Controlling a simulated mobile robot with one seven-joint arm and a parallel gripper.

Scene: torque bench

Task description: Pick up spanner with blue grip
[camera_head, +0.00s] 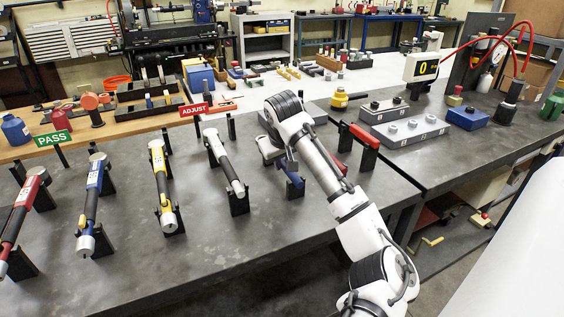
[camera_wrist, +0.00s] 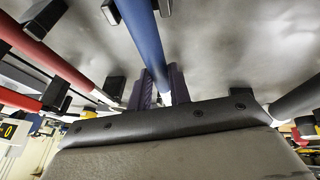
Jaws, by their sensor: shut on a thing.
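The spanner with the blue grip (camera_wrist: 145,38) runs down from the top of the wrist view, between the two dark fingers of my gripper (camera_wrist: 162,86). My gripper is shut on it. In the head view my gripper (camera_head: 285,166) is low over the bench, and my arm hides most of the spanner. Only a short blue part of the spanner (camera_head: 292,188) shows there, near a dark holder. Whether it is clear of its holder I cannot tell.
A spanner with a white-grey body (camera_head: 225,160) stands in black holders to the left. Further left are yellow-and-black (camera_head: 160,180), blue-and-yellow (camera_head: 93,195) and red (camera_head: 22,205) ones. A red tool (camera_head: 345,137) is just right of my wrist. The front bench edge is bare.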

